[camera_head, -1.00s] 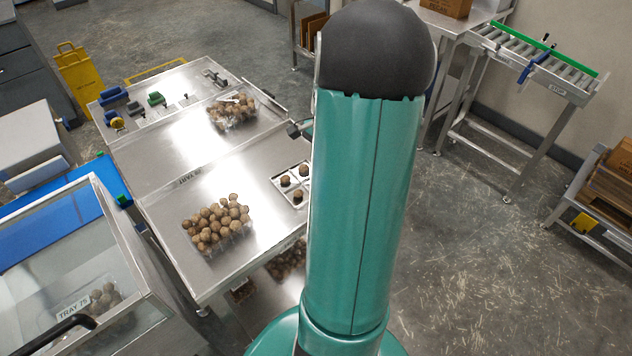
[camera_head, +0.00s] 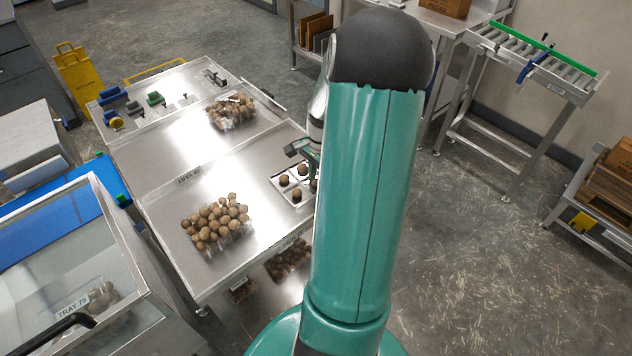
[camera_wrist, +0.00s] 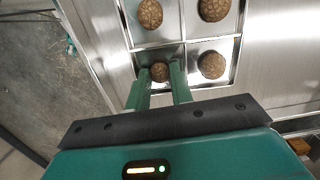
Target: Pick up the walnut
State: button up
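In the wrist view, a shallow metal tray with square compartments (camera_wrist: 184,22) holds round brown walnuts, one in each compartment that shows. One walnut (camera_wrist: 160,72) lies in the near left compartment, between the two green fingers of my gripper (camera_wrist: 161,68). The fingers stand apart and cover its sides; I cannot tell whether they touch it. Other walnuts lie at far left (camera_wrist: 150,14), far right (camera_wrist: 213,9) and near right (camera_wrist: 211,65). In the head view, my gripper (camera_head: 303,150) is at the compartment tray (camera_head: 276,183), partly hidden by my arm.
A clear clamshell of heaped walnuts (camera_head: 216,220) sits on the steel table (camera_head: 165,215) left of the compartment tray. Another filled clamshell (camera_head: 230,110) stands farther back. More walnuts (camera_head: 290,258) lie on the lower shelf. Bare steel separates the two clamshells.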

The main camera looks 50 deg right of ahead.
jog(key=shift+r, duration=0.1)
jog(key=shift+r, duration=0.55)
jog(key=s+a+r, duration=0.2)
jog(key=s+r, duration=0.3)
jog(key=s, duration=0.1)
jog(key=s+a+r, duration=0.3)
jog(key=s+r, duration=0.3)
jog(key=shift+s+a+r, duration=0.3)
jog(key=shift+s, duration=0.05)
jog(key=shift+d+n, duration=0.1)
jog(key=shift+n, duration=0.2)
